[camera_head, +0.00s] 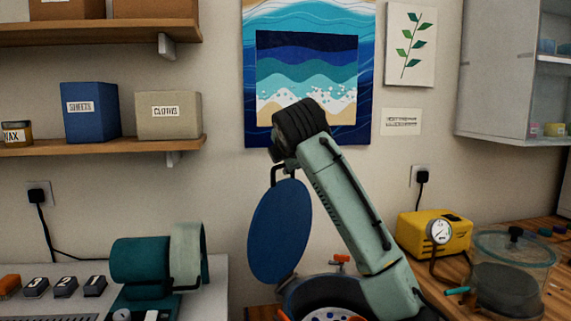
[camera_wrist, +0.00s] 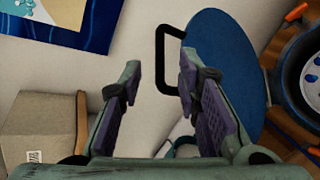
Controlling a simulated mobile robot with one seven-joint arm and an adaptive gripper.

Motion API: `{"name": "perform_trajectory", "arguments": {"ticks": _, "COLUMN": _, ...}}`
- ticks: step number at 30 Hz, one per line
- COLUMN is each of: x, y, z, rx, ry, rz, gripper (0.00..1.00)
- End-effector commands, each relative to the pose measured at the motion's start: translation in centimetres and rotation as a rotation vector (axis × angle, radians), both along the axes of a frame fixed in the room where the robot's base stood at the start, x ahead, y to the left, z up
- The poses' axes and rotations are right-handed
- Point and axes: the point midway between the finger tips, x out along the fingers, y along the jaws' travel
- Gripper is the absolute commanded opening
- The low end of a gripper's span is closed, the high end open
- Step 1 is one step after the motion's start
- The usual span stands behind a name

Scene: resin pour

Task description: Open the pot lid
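The pot lid (camera_head: 280,232) is a blue disc standing steeply raised at the left side of the pot (camera_head: 292,300), whose open mouth shows. My arm hides part of the pot. In the wrist view the lid (camera_wrist: 222,62) is right of centre, with the pot (camera_wrist: 287,75) at the right edge. The black lid handle (camera_wrist: 161,62) sticks out from the lid in front of my gripper (camera_wrist: 160,68). The fingers are spread apart with a clear gap, and the right finger overlaps the handle's edge in the picture. No grip on the handle shows.
A yellow pump with a gauge (camera_head: 435,232) and a clear chamber (camera_head: 512,278) stand on the wooden bench at right. A green machine (camera_head: 145,265) stands at left. Wall shelves (camera_head: 100,148) hold boxes.

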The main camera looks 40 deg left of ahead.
Motion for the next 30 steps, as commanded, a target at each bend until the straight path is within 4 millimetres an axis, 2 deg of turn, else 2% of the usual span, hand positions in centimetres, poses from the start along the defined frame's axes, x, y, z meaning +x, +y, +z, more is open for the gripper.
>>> {"name": "perform_trajectory", "arguments": {"ticks": 3, "x": -1.2, "y": -1.2, "z": 0.8, "rx": 0.001, "ry": -0.002, "rz": -0.001, "gripper": 0.31}}
{"name": "perform_trajectory", "arguments": {"ticks": 9, "x": -2.2, "y": -2.2, "z": 1.4, "rx": 0.001, "ry": 0.000, "rz": -0.001, "gripper": 0.31}}
{"name": "perform_trajectory", "arguments": {"ticks": 25, "x": -2.2, "y": -2.2, "z": 1.4, "rx": 0.000, "ry": -0.001, "rz": -0.001, "gripper": 0.31}}
{"name": "perform_trajectory", "arguments": {"ticks": 28, "x": -2.7, "y": -1.5, "z": 1.1, "rx": 0.031, "ry": 0.002, "rz": 0.011, "gripper": 0.31}}
{"name": "perform_trajectory", "arguments": {"ticks": 30, "x": -3.9, "y": 0.2, "z": 0.5, "rx": 0.111, "ry": 0.012, "rz": 0.041, "gripper": 0.31}}
